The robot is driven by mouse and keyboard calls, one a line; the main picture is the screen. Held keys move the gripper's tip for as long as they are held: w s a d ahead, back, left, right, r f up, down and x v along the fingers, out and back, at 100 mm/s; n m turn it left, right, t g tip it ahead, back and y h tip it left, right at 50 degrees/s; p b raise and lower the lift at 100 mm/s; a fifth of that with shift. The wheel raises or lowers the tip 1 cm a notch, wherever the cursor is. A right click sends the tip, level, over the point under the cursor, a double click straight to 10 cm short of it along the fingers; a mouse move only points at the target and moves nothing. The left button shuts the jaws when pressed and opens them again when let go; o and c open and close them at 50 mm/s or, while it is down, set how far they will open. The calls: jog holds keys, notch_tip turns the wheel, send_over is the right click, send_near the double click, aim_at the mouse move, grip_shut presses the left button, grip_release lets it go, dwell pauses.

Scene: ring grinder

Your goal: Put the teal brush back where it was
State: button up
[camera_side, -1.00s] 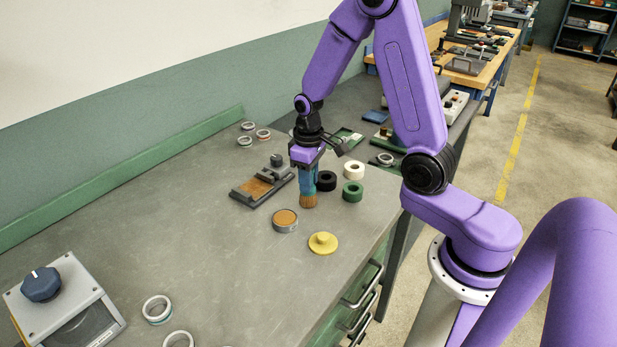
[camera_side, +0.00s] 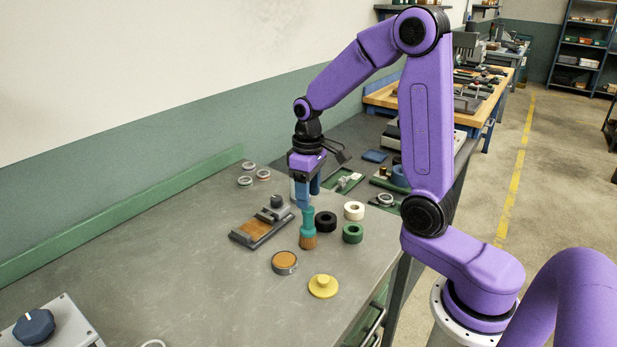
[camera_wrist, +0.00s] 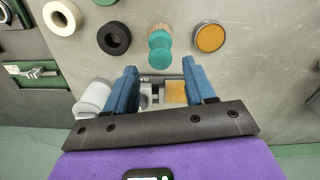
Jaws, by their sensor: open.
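The teal brush (camera_side: 308,229) stands upright on the grey bench, bristles down, between a black ring and a round tin with an orange-brown top. In the wrist view the teal brush (camera_wrist: 160,48) shows from above, just beyond the fingertips. My gripper (camera_side: 305,205) is above the brush, its blue fingers pointing down. The wrist view shows my gripper (camera_wrist: 160,72) open, with a gap between the fingers and nothing held in it. In the side view the fingers overlap the top of the handle, so the exact gap there is hard to tell.
The round tin (camera_side: 285,262) and a yellow knobbed disc (camera_side: 323,286) lie in front. A black ring (camera_side: 326,221), green ring (camera_side: 352,233) and white ring (camera_side: 354,210) lie to the right. A dark fixture with an orange-brown plate (camera_side: 257,229) lies left. The bench's left middle is clear.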

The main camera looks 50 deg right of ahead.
notch_tip(320, 180, up, 4)
jog(key=shift+f, duration=0.25)
jog(key=shift+r, duration=0.2)
jog(key=shift+s+a, duration=0.1)
jog(key=shift+a, duration=0.1)
jog(key=s+a+n, duration=0.5)
jog(key=s+a, duration=0.3)
jog(key=s, duration=0.1)
jog(key=s+a+f+n, duration=0.1)
jog(key=s+n, duration=0.4)
jog(key=s, duration=1)
jog(key=shift+a, duration=0.45)
